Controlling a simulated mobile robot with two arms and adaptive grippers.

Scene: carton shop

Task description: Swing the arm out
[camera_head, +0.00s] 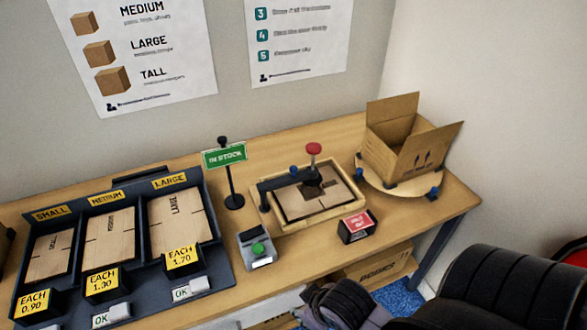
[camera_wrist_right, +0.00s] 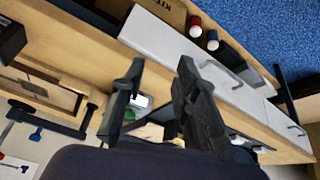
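The dark swing arm (camera_head: 287,180) reaches from its post at the left of a wooden frame (camera_head: 333,210) across a flat carton (camera_head: 318,196). A red knob (camera_head: 313,149) stands at its far end, and a blue knob (camera_head: 293,171) sits along it. In the right wrist view the arm (camera_wrist_right: 50,121) shows at the left, with its blue knob (camera_wrist_right: 36,134). My right gripper (camera_head: 335,298) is low at the bottom, in front of the table edge and apart from the arm. Its fingers (camera_wrist_right: 158,70) are spread with nothing held. My left gripper is not in view.
An open carton (camera_head: 398,150) stands on a round board (camera_head: 375,187) at right. A red sign (camera_head: 356,225), a button box (camera_head: 257,250) and a green IN STOCK sign (camera_head: 225,156) stand around the frame. A carton rack (camera_head: 222,268) fills the left.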

